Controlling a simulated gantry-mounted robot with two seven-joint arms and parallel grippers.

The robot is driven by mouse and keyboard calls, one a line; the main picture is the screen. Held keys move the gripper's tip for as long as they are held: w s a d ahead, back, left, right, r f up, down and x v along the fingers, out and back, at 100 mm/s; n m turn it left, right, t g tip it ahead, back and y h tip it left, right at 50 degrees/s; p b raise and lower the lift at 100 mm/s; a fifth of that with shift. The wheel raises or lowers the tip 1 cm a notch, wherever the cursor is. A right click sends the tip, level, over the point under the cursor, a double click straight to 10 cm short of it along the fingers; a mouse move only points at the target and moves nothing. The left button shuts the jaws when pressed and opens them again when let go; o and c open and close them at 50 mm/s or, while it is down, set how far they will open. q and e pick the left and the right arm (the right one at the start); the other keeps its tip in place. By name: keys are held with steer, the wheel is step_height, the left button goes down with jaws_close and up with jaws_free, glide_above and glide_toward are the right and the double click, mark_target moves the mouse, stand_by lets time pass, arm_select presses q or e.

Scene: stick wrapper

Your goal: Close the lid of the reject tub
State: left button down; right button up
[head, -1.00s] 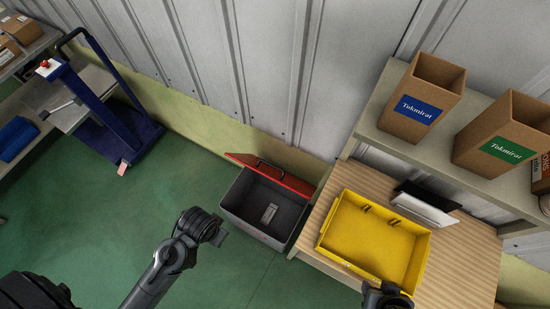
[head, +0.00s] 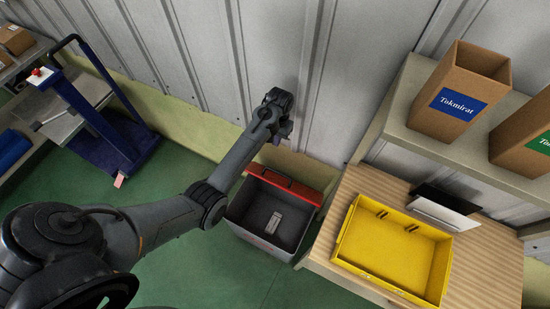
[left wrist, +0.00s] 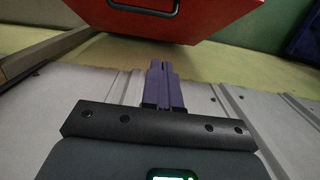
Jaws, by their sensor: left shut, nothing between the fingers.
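The reject tub (head: 240,209) is a dark grey box on the floor, left of the wooden bench. Its red lid (head: 306,191) stands open, raised along the wall side, so the inside shows. A small grey item (head: 273,222) lies on the tub's bottom. My left gripper (head: 284,132) is beyond the tub, on the wall side of the raised lid. In the left wrist view its fingers (left wrist: 163,84) are shut and empty. The lid's red face (left wrist: 205,16) and dark handle (left wrist: 145,9) fill the top there; I cannot tell whether the fingertips touch it. My right gripper is out of view.
The corrugated wall (head: 190,50) is close behind my left gripper. A yellow tray (head: 395,252) is on the bench (head: 355,185) to the right. Cartons (head: 460,90) stand on a shelf above it. A blue trolley (head: 95,120) is at left. The green floor between is clear.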

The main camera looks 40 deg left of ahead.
mark_target(283, 176)
arm_select(q)
steer(key=s+f+b, duration=0.1)
steer(key=s+f, duration=0.2)
steer(key=f, duration=0.9)
steer(key=shift+s+d, duration=0.15)
steer(key=shift+d, duration=0.3)
